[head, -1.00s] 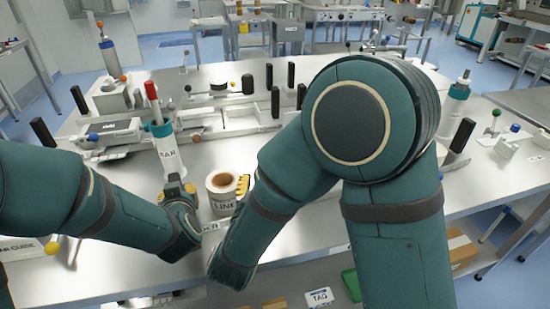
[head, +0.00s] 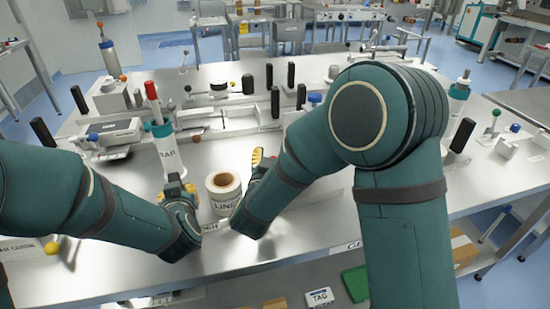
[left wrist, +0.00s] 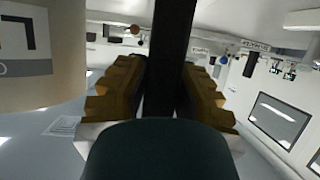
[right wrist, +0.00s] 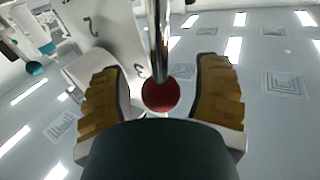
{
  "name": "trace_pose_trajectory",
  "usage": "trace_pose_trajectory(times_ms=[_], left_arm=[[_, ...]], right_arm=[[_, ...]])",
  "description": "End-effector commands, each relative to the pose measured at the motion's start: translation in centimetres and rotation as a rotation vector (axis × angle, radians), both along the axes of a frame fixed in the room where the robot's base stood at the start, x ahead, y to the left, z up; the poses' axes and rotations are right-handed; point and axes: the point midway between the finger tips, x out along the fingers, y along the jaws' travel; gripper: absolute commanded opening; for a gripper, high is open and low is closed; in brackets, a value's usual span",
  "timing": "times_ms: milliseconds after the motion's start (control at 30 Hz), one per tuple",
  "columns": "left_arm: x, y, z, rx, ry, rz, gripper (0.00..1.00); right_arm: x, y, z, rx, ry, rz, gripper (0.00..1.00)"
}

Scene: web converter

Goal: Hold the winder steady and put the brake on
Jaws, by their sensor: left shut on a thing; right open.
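My left gripper (head: 176,184) is shut on a dark bar. In the left wrist view the dark bar (left wrist: 176,50) stands between both yellow-brown fingers; the head view does not show it clearly. My right gripper (head: 260,160) is open, beyond and right of the white liner roll (head: 223,190). In the right wrist view a red ball knob (right wrist: 160,94) on a shiny metal rod (right wrist: 157,35) sits between the open fingers, with gaps on both sides. My right arm hides this knob in the head view. I cannot tell which parts belong to the winder.
A white cylinder with a teal collar and red top (head: 163,140) stands close behind my left gripper. Behind are a metal rail unit (head: 235,118) and several black posts (head: 275,102). The table's front (head: 290,235) is mostly clear. A green box (head: 355,284) lies below its front edge.

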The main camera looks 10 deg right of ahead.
Motion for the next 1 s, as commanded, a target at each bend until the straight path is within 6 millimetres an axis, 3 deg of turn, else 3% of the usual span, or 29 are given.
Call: trace_pose_trajectory(times_ms=[33, 167, 200, 1000], left_arm=[[-0.39, 0.11, -0.82, 0.003, 0.022, -0.001, 0.00], [-0.39, 0.11, -0.82, 0.003, 0.022, -0.001, 0.00], [-0.39, 0.11, -0.82, 0.003, 0.022, -0.001, 0.00], [-0.37, 0.16, -0.82, 0.003, 0.022, 0.001, 0.00]], right_arm=[[-0.01, 0.01, -0.06, 0.000, 0.000, 0.000, 0.51], [-0.02, 0.01, -0.05, 0.000, 0.000, 0.000, 0.05], [-0.02, 0.01, -0.05, 0.000, 0.000, 0.000, 0.00], [0.03, -0.67, -0.19, 0.069, 0.003, -0.002, 0.00]])
